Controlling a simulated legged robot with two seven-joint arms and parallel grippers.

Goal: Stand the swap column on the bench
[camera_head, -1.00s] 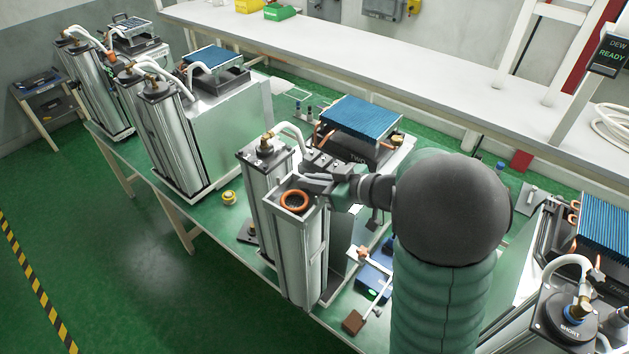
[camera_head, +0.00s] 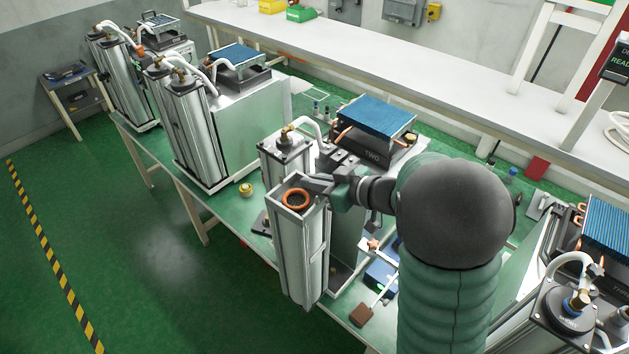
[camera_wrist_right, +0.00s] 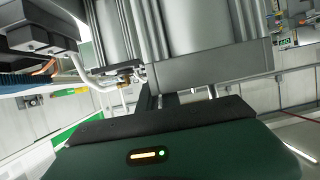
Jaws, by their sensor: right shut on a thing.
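A tall silver column (camera_head: 301,255) with an open top and an orange ring (camera_head: 296,199) inside its rim stands upright at the bench's front edge. My right gripper (camera_head: 322,184) is shut on the upper right side of this column. The column's silver body also fills the upper middle of the right wrist view (camera_wrist_right: 205,65). Its foot overlaps the front edge of the green bench (camera_head: 222,205), and I cannot tell whether it touches the bench or hangs clear. My left gripper is not in view.
A fitted column (camera_head: 284,165) with a brass top fitting and white hose stands just behind. The block marked TWO (camera_head: 370,150) with blue fins is beyond it. A yellow round part (camera_head: 246,189) and a blue device (camera_head: 381,277) lie on the bench. Several columns stand at the left.

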